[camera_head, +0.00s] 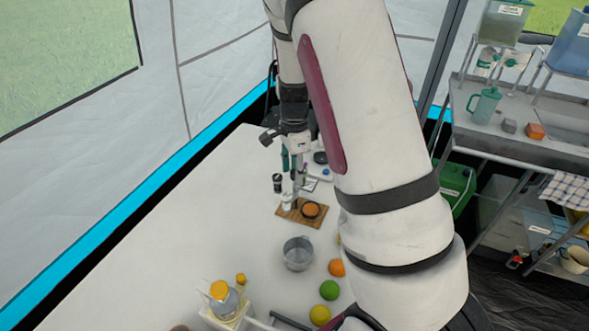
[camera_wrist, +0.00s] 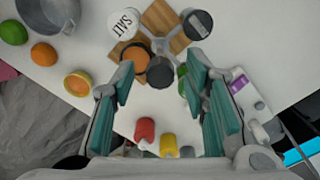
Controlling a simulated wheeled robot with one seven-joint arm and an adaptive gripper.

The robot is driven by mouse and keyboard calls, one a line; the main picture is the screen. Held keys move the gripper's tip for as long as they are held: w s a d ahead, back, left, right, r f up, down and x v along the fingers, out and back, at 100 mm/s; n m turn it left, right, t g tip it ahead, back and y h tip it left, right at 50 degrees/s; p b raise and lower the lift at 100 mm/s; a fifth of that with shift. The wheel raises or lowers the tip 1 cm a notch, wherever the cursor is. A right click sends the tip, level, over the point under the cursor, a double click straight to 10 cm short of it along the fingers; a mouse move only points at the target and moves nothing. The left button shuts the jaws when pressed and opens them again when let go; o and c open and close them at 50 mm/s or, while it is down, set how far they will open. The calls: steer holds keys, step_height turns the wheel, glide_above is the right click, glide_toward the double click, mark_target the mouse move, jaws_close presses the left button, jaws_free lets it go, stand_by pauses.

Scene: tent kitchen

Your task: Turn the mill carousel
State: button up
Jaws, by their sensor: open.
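The mill carousel (camera_wrist: 161,46) shows in the wrist view as a light grey hub with arms reaching to round holders. One holder has a white lid marked SALT (camera_wrist: 123,23); others hold a dark-topped mill (camera_wrist: 197,23), an orange-brown top (camera_wrist: 134,57) and a dark grey top (camera_wrist: 160,72). It stands over a wooden board (camera_wrist: 160,17), which also shows in the head view (camera_head: 287,213). My gripper (camera_wrist: 161,78) is open, its teal fingers apart on either side of the near dark grey top. I cannot tell whether they touch it. In the head view my arm partly hides the area.
A metal pot (camera_head: 298,254), an orange (camera_head: 337,268), a lime (camera_head: 329,290) and a lemon (camera_head: 320,315) are nearer on the white table (camera_head: 190,235). Red (camera_wrist: 145,130) and yellow (camera_wrist: 168,146) items lie below the fingers in the wrist view. The table's left side is clear.

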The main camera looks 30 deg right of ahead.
jaws_close()
steer(key=shift+n, duration=0.4)
steer(key=n, duration=0.3)
steer(key=shift+n, duration=0.3)
steer(key=n, duration=0.4)
steer(key=shift+n, duration=0.3)
steer(key=n, duration=0.8)
steer(key=shift+n, duration=0.6)
